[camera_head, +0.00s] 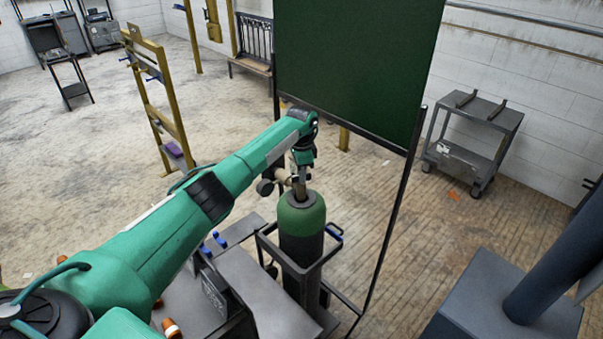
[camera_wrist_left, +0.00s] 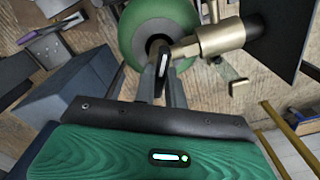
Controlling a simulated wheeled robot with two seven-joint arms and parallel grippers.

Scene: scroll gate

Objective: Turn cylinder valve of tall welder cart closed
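The gas cylinder (camera_head: 302,218) stands upright in the tall welder cart (camera_head: 262,240), with a green shoulder and a dark lower body. Its brass valve with regulator (camera_head: 281,176) is on top, partly hidden by my arm. My left gripper (camera_head: 301,182) points down at the valve from above. In the left wrist view, the two grey fingers of my left gripper (camera_wrist_left: 162,88) lie either side of a dark narrow valve part (camera_wrist_left: 161,60). The brass fitting (camera_wrist_left: 220,38) extends right over the green cylinder top (camera_wrist_left: 130,28). Finger contact is unclear. My right gripper is out of view.
A dark green framed panel (camera_head: 355,60) stands close behind the cylinder. A grey trolley (camera_head: 470,135) is by the right wall, and a yellow frame (camera_head: 160,100) stands left. A blue-grey box-shaped structure (camera_head: 495,300) is at lower right. Floor between these is open.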

